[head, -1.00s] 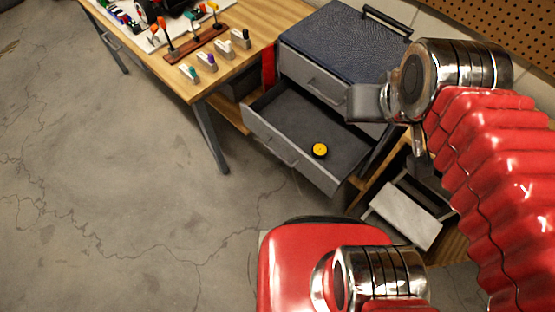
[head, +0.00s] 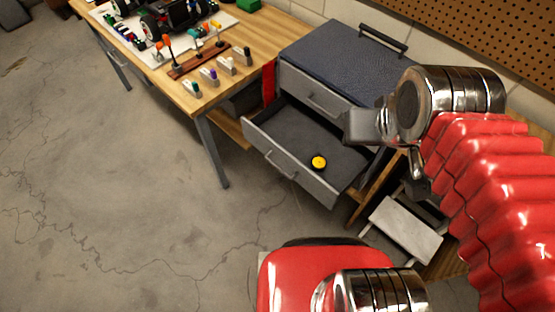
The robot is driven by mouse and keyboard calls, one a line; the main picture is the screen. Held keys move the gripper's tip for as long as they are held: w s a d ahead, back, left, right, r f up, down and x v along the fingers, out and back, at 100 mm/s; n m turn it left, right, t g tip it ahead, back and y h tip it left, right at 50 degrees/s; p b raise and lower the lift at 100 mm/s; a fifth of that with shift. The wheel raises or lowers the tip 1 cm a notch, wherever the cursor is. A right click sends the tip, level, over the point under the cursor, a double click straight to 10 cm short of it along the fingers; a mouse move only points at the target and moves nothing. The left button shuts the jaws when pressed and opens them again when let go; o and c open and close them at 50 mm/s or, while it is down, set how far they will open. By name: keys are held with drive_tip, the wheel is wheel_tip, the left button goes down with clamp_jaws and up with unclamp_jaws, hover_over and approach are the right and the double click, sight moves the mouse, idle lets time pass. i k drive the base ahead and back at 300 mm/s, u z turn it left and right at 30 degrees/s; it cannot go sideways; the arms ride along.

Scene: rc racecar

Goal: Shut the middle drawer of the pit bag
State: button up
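The pit bag (head: 335,55) is a grey drawer cabinet with a dark blue textured top and a black handle. Its middle drawer (head: 285,165) is pulled well out, with a yellow round thing (head: 319,162) lying on its dark floor. The drawer above (head: 312,92) looks shut. My arm comes in from the right, in front of the cabinet's right side. A grey end part of the arm hangs in front of the open drawer's right rear. My gripper's fingers cannot be made out clearly, and I cannot tell whether they touch anything.
A wooden workbench (head: 268,38) stands left of the cabinet, holding a car model (head: 170,15), a tool rack (head: 200,62) and several small bottles. A pale-topped stool-like thing (head: 405,230) is at lower right. The concrete floor (head: 110,190) in front is clear.

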sight(288, 133)
drive_tip(key=u, duration=0.55)
drive_tip(key=i, duration=0.5)
drive_tip(key=z, duration=0.05)
drive_tip(key=k, duration=0.5)
drive_tip(key=u, duration=0.2)
drive_tip(key=i, duration=0.45)
drive_tip(key=u, duration=0.2)
